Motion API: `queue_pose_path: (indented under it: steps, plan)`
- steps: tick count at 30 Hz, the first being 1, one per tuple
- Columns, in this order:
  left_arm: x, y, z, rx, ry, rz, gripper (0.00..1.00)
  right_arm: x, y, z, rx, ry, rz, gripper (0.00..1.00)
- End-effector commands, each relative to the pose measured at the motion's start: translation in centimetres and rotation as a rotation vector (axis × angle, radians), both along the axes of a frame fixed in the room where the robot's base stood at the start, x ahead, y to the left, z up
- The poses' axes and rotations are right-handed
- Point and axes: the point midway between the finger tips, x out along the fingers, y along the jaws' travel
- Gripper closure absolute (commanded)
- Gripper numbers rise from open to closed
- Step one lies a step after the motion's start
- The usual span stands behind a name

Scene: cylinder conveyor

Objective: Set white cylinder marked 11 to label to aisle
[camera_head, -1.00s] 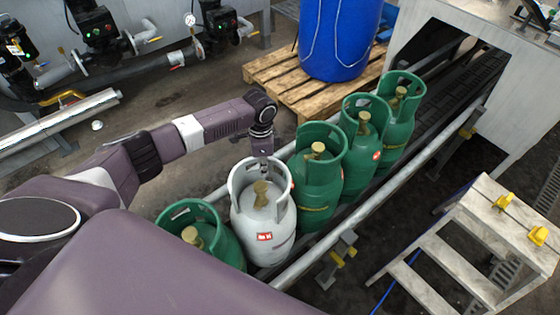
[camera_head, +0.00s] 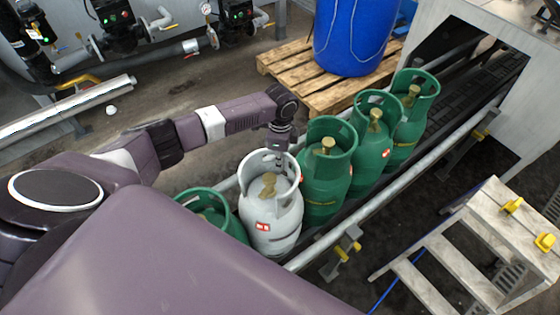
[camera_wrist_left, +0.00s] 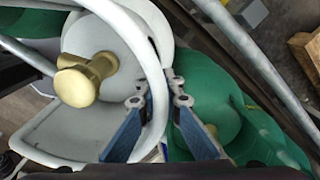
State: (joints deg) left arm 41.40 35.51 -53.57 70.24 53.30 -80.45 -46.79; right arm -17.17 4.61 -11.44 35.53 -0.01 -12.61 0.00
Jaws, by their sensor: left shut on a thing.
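The white cylinder (camera_head: 284,229) stands upright in the row on the conveyor, between green cylinders. It has an open collar, a brass valve and a small red-and-white label on its lower left front; I cannot read a number 11 on it. My left gripper (camera_head: 279,153) is at the far side of its collar. In the left wrist view the gripper (camera_wrist_left: 158,101) is shut on the white collar rim, one blue finger on each side, beside the brass valve (camera_wrist_left: 85,78). My right gripper is not in view.
Green cylinders stand close on both sides, one nearer (camera_head: 228,217) and several farther, the closest being here (camera_head: 325,190). Metal rails (camera_head: 385,196) flank the conveyor. A blue barrel (camera_head: 350,40) stands on a pallet (camera_head: 290,62). A step ladder (camera_head: 478,240) stands at right.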

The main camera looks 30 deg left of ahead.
Motion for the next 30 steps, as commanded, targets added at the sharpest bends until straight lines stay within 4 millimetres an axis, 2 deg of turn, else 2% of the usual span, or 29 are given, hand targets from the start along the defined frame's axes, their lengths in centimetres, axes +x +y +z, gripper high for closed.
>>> queue_pose_path:
  steps: [1, 6, 14, 17, 20, 30]
  plan:
    - [0.3, -0.3, 0.2, -0.007, -0.007, -0.002, 0.93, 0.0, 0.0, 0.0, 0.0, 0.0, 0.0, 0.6]
    - [0.2, -0.2, 0.1, -0.005, -0.005, -0.001, 0.76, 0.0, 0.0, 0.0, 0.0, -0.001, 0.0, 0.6]
    - [0.1, -0.1, 0.1, -0.002, -0.002, 0.0, 0.76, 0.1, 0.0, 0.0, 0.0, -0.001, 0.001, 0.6]
    - [0.1, 0.0, 0.8, -0.001, -0.003, 0.001, 0.76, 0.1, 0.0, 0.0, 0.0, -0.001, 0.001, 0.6]
    - [0.2, 0.0, 2.2, -0.002, -0.005, 0.0, 0.76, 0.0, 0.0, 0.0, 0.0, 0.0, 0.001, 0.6]
    - [0.2, -0.1, 9.3, -0.002, -0.006, 0.0, 0.76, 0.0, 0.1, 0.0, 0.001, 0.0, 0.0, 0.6]
